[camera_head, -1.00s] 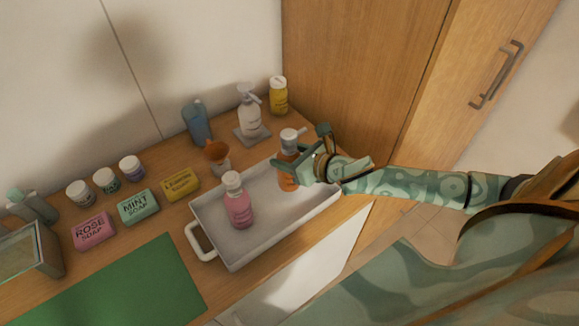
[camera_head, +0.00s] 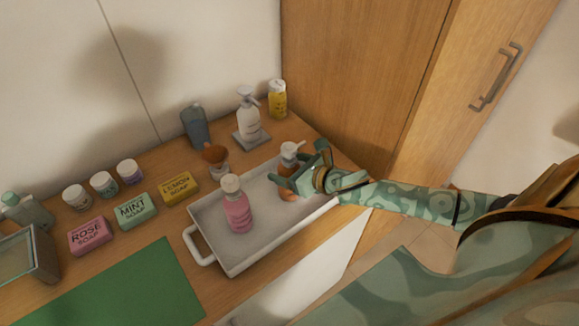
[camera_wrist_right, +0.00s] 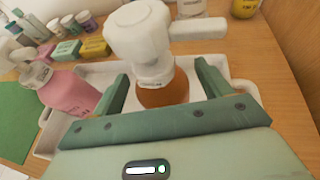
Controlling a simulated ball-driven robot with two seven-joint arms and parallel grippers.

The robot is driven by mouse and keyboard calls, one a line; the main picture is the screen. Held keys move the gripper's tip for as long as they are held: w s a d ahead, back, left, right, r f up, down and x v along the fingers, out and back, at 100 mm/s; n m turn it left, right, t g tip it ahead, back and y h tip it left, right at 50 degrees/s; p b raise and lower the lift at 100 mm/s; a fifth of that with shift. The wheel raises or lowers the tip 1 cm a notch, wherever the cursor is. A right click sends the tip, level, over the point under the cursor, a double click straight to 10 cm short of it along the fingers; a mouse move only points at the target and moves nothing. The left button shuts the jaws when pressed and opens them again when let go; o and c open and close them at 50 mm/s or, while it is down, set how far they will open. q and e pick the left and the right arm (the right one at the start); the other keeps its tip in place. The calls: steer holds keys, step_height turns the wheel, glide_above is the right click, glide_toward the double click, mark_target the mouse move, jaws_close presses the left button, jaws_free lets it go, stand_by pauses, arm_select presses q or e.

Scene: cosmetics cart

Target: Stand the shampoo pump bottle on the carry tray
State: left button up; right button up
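The shampoo pump bottle, amber with a white pump head (camera_head: 288,195), stands upright in the right end of the white carry tray (camera_head: 213,258). Its label cannot be read. My right gripper (camera_head: 289,179) is around it from the right. In the right wrist view the amber body (camera_wrist_right: 163,94) is between the two green fingers (camera_wrist_right: 163,78), which are spread with a gap on each side. The pump head hides part of the bottle there. My left gripper is not in view.
A pink bottle (camera_head: 238,213) stands in the tray's left half. Behind the tray are a brush (camera_head: 216,157), a white spray bottle (camera_head: 248,118) on a pad, and a yellow bottle (camera_head: 278,99). Soap boxes and a green mat (camera_head: 115,290) are to the left.

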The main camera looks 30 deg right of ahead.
steer(key=shift+r, duration=0.2)
steer(key=p+v, duration=0.1)
steer(key=v, duration=1.1)
steer(key=shift+s+d+f, duration=0.1)
steer(key=shift+f, duration=0.1)
